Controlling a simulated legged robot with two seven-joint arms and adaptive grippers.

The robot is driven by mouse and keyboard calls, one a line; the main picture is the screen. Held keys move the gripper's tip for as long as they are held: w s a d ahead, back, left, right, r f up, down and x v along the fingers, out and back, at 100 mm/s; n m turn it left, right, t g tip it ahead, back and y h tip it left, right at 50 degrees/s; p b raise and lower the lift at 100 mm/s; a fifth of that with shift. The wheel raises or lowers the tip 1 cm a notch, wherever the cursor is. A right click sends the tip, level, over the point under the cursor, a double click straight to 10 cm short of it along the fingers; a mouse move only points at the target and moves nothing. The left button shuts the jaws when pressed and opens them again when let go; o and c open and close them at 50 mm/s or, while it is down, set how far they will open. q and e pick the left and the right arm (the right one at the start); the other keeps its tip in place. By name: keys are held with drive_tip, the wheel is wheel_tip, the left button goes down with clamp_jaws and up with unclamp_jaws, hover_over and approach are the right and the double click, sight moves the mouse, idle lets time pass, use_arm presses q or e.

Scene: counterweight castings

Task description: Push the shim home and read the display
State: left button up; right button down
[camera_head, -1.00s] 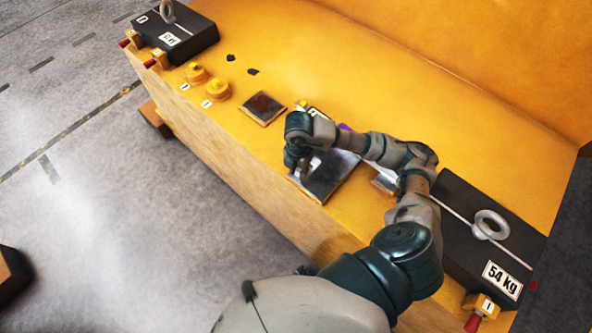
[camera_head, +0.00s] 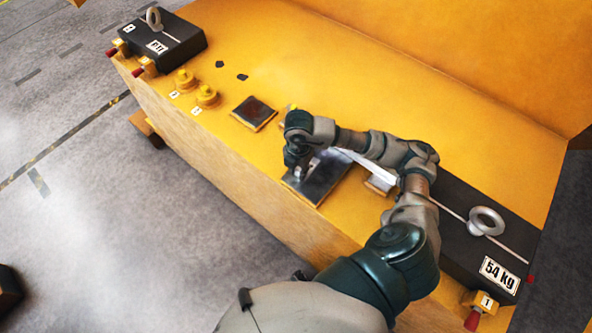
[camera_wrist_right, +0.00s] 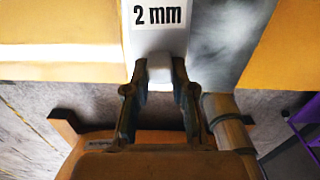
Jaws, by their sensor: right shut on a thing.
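The shim (camera_wrist_right: 160,46), a pale strip labelled "2 mm", is between the fingers of my right gripper (camera_wrist_right: 160,76) in the wrist view. The fingers are shut on its near end. Its far end runs out of the top of that view, so how deep it sits cannot be seen. In the head view my right gripper (camera_head: 303,165) is over a shiny grey metal plate (camera_head: 322,182) near the front edge of the yellow bench; my wrist hides most of the shim there. No readable display shows. My left gripper is not in view.
A black "54 kg" casting (camera_head: 465,260) with a ring stands right of my arm. Another black casting (camera_head: 160,42) stands far left. Two yellow knobs (camera_head: 195,88) and a dark square panel (camera_head: 254,112) lie between. The bench (camera_head: 420,110) behind my arm is clear.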

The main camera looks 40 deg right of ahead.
sight(330, 157)
drive_tip(key=shift+s+d+b, duration=0.1)
drive_tip(key=shift+d+b, duration=1.8)
drive_tip(key=shift+d, duration=4.45)
drive_tip(key=c, duration=0.9)
unclamp_jaws()
wheel_tip(330, 157, up, 12)
drive_tip(key=shift+d+f, duration=0.1)
